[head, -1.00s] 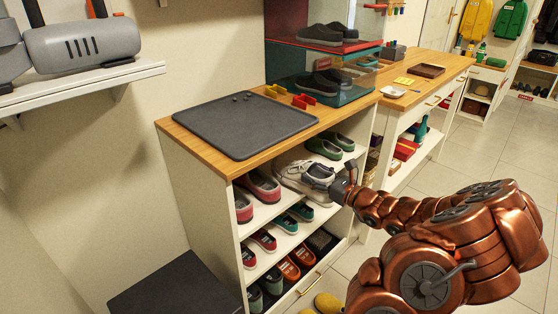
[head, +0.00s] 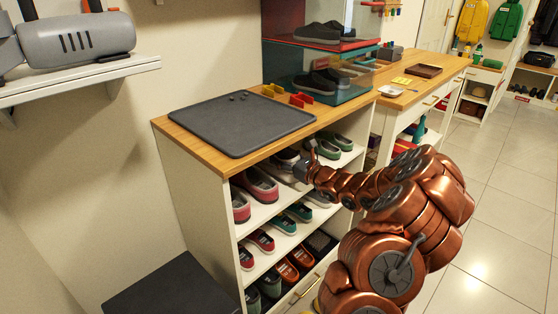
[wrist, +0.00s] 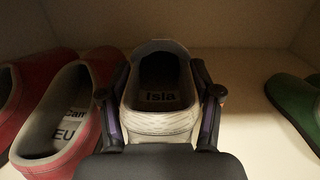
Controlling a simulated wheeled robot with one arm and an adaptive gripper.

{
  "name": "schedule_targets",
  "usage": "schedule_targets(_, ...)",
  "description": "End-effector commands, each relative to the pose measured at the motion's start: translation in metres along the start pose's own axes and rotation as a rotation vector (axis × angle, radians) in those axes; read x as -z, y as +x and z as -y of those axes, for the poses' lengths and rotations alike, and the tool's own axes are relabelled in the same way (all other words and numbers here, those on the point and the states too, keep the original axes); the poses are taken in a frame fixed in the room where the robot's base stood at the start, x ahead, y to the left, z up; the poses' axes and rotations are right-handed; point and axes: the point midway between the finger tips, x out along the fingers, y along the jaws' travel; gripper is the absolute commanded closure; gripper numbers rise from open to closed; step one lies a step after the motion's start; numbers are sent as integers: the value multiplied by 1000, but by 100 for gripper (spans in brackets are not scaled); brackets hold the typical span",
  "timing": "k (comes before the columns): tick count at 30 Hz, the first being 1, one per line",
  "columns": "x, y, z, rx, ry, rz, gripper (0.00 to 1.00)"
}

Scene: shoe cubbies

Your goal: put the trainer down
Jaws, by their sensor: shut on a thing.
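The trainer (wrist: 163,115) is pale grey-white, with lettering on its insole, and sits between my gripper's two fingers in the wrist view. My gripper (wrist: 160,108) is shut on its heel end, one finger on each side. In the head view my gripper (head: 302,168) reaches into the top shelf of the cubby (head: 200,190), and the trainer (head: 286,158) is mostly hidden there. Whether its sole touches the shelf cannot be told.
Red-and-grey shoes (wrist: 62,110) stand close on the left of the trainer. A green shoe (wrist: 297,108) is to the right, with bare shelf between. Lower shelves hold several more shoes. A dark mat (head: 240,122) lies on the wooden top.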

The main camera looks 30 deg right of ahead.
Motion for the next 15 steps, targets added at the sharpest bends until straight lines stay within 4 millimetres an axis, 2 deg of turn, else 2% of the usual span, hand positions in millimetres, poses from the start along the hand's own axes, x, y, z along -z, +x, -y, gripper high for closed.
schedule_targets(4,1,22,-2,-5,-2,0,84)
schedule_targets(9,16,19,-1,-1,2,-3,84)
schedule_targets(15,16,19,-1,-1,1,-2,84)
